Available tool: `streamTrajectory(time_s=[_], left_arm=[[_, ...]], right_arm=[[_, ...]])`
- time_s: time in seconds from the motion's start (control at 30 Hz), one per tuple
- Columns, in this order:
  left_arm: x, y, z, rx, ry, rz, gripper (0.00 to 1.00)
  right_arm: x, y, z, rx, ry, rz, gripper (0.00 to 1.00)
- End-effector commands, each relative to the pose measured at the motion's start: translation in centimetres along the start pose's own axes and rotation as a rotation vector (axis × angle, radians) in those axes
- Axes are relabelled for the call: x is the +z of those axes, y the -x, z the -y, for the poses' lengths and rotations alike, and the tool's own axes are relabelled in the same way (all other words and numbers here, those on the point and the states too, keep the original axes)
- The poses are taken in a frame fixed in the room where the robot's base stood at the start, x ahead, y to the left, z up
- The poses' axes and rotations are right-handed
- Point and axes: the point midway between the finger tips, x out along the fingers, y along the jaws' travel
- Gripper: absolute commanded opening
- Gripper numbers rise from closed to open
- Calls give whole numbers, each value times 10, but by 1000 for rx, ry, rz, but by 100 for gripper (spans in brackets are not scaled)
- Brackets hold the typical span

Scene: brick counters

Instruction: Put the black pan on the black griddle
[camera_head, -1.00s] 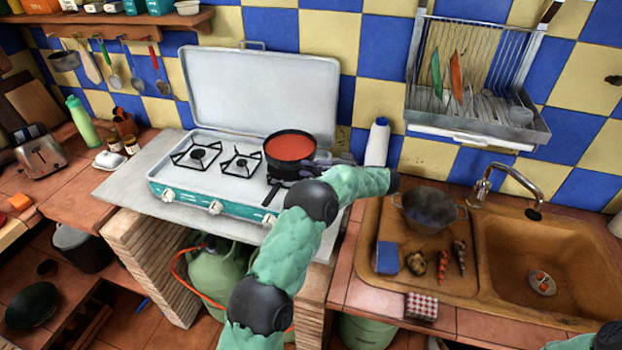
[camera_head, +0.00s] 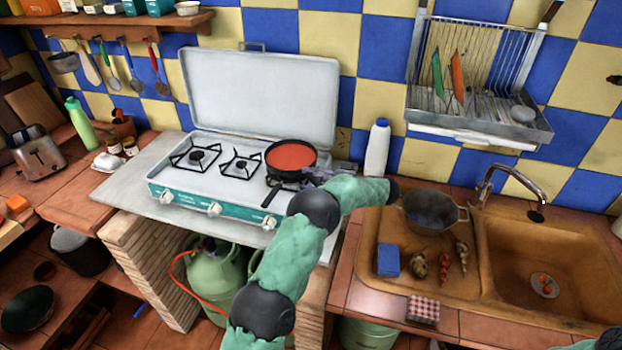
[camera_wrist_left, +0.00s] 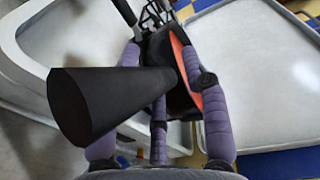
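The black pan (camera_head: 291,156), with a red inside, is over the right-hand burner of the white stove. Its handle (camera_head: 270,194) points toward the stove's front edge. Black bars of a burner grate (camera_head: 270,180) show under the pan; I see no separate flat griddle. Whether the pan rests on the bars is hard to tell. My left gripper (camera_head: 314,176) is at the pan's right front side. In the left wrist view its purple fingers bend in around the pan's side (camera_wrist_left: 165,75), and the thick handle (camera_wrist_left: 110,103) crosses in front of them.
Two other black grates (camera_head: 198,156) on the stove (camera_head: 170,168) are empty. The raised lid (camera_head: 262,95) stands behind. A white bottle (camera_head: 377,148) stands right of the stove. A grey pot (camera_head: 430,215) and the sink (camera_head: 540,260) are farther right.

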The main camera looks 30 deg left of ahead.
Motion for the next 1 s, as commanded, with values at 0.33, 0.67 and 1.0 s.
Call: streamTrajectory(time_s=[0.33, 0.67, 1.0], left_arm=[[0, 21, 3, 0, -2, -4, 45], [0, 89, 4, 0, 0, -3, 45], [0, 118, 4, 0, 0, 0, 45]], right_arm=[[0, 5, 2, 0, 0, 0, 55], [1, 24, 8, 0, 0, 0, 55], [2, 41, 14, 0, 0, 0, 55]])
